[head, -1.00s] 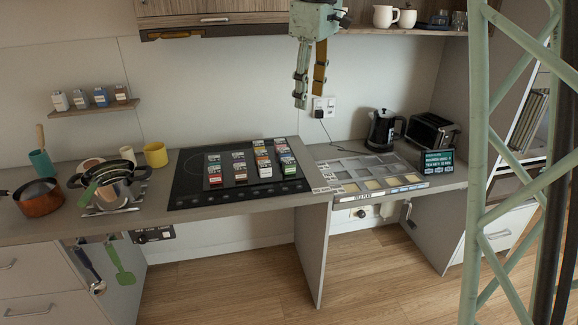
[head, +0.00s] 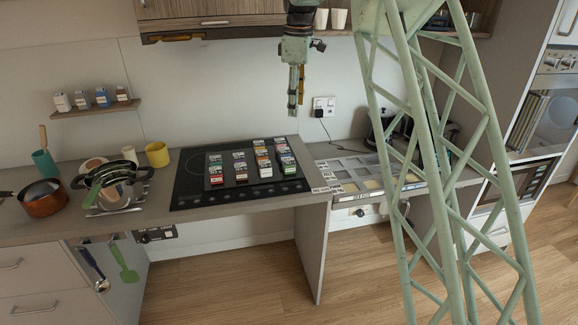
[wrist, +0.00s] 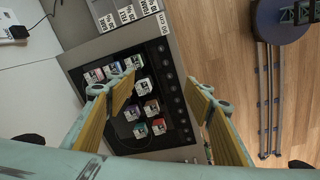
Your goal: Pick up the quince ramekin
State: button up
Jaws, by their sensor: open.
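In the wrist view, a group of these containers (wrist: 143,87) shows below and between my fingers. My gripper (head: 294,103) hangs above the back of the hob, well clear of the containers. In the wrist view my gripper (wrist: 160,95) is open, its two yellow-lined fingers wide apart with nothing between them.
A compartment tray (head: 347,167) with label cards lies on the counter right of the hob. My green lattice column hides part of that side. A copper pan (head: 42,203), a strainer over a pot (head: 118,190) and a yellow mug (head: 157,154) stand on the left.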

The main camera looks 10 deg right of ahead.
jog(key=w+f+n+p, duration=0.2)
jog(key=w+f, duration=0.7)
jog(key=n+g+p, duration=0.1)
jog(key=n+p, duration=0.1)
jog(key=n, duration=0.1)
send_over(289, 161)
notch_tip(289, 161, down, 10)
jog(key=shift+w+a+f, duration=0.1)
jog(key=shift+w+f, duration=0.15)
jog(key=shift+f, duration=0.55)
jog(key=shift+f, duration=4.3)
jog(key=shift+p, duration=0.3)
jog(key=shift+s+f, duration=0.15)
jog(key=shift+f, duration=2.45)
